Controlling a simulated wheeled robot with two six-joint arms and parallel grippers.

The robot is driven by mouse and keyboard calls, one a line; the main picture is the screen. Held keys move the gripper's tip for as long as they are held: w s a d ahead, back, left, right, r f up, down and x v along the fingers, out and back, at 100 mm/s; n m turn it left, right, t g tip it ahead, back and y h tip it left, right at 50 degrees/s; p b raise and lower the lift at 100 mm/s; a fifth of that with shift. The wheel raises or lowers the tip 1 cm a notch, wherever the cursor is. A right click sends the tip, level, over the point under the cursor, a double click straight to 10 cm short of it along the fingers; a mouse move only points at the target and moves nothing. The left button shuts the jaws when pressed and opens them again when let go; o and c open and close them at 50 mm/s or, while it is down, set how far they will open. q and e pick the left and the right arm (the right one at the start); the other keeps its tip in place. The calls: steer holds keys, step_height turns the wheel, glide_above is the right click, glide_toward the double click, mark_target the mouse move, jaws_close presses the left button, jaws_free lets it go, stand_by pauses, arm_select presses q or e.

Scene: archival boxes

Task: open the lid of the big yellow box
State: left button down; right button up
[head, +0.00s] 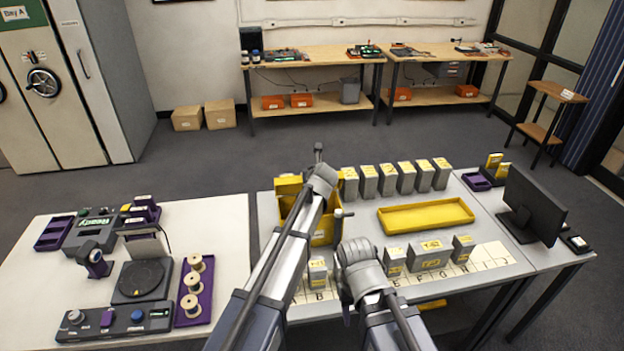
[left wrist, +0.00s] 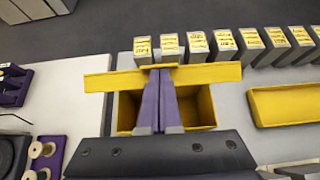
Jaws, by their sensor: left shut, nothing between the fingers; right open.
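The big yellow box (head: 323,238) stands on the right-hand table, largely covered by my left arm in the head view. In the left wrist view its inside (left wrist: 198,108) shows on both sides of my fingers. Its yellow lid (left wrist: 212,75) stands raised at the far side of the opening; part of the lid (head: 288,186) shows left of my arm. My left gripper (left wrist: 160,72) is shut and empty, its fingertips at the lid's middle; I cannot tell whether they touch. My right gripper (head: 341,226) is open and empty, close to the box's right side.
Several grey boxes (head: 388,180) line the table's back. A shallow yellow tray (head: 427,216) lies right of the box. More grey boxes (head: 431,255) stand near the front, and a monitor (head: 533,204) at the right. Spools and devices fill the left table.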

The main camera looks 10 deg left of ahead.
arm_select(q)
steer(key=w, duration=0.1)
steer(key=w+r+p, duration=0.1)
steer(key=w, duration=0.1)
steer(key=w+a+r, duration=0.1)
steer(key=shift+w+p, duration=0.2)
steer(key=shift+p, duration=0.1)
steer(key=shift+w+a+r, duration=0.15)
steer(key=shift+w+a, duration=0.1)
steer(key=shift+w, duration=0.3)
steer(key=shift+w+a+r, duration=0.15)
steer(key=shift+w+a, duration=0.05)
steer(key=shift+w, duration=0.35)
steer(key=shift+r+p, duration=0.1)
steer(key=shift+p, duration=0.2)
